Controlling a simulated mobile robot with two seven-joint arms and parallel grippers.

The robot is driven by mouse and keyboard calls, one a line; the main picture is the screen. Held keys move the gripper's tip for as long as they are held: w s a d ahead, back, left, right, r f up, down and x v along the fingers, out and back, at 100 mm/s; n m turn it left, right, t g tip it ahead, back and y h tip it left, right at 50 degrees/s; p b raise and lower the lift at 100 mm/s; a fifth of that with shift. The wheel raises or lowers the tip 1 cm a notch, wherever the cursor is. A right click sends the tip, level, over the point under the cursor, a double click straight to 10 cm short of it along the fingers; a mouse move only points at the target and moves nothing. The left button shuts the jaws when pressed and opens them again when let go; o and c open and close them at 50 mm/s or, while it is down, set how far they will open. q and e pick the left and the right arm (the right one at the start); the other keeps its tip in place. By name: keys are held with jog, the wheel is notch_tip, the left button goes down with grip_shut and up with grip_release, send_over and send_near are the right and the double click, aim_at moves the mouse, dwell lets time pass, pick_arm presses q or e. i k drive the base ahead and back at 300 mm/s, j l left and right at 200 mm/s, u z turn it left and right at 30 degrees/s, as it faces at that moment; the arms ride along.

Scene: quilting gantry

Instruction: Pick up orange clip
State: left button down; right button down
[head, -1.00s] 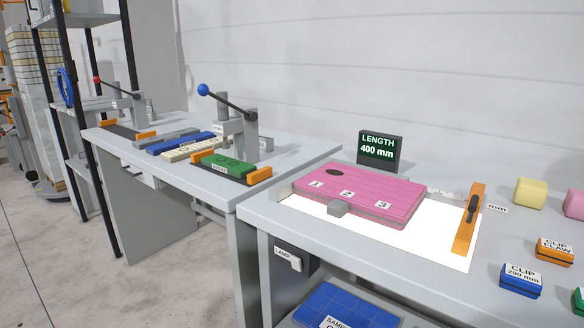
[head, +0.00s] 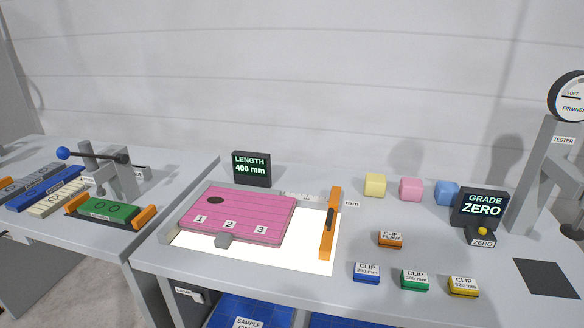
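The orange clip (head: 390,243) lies on the right-hand grey table, with a white label reading "CLIP FLAW" on top. It sits behind the blue clip (head: 366,275) and the green clip (head: 414,283), right of the orange slide bar (head: 329,226). A yellow clip (head: 463,288) lies at the right of that front row. Neither of my grippers shows in the head view.
A pink quilted panel (head: 240,214) lies on a lit white plate. Yellow, pink and blue cubes stand behind the clips. A grade display (head: 483,207) reading "ZERO" and a tester stand (head: 540,175) are at right. The table around the orange clip is clear.

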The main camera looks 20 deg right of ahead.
aim_at(387, 240)
jog(key=z, duration=1.4)
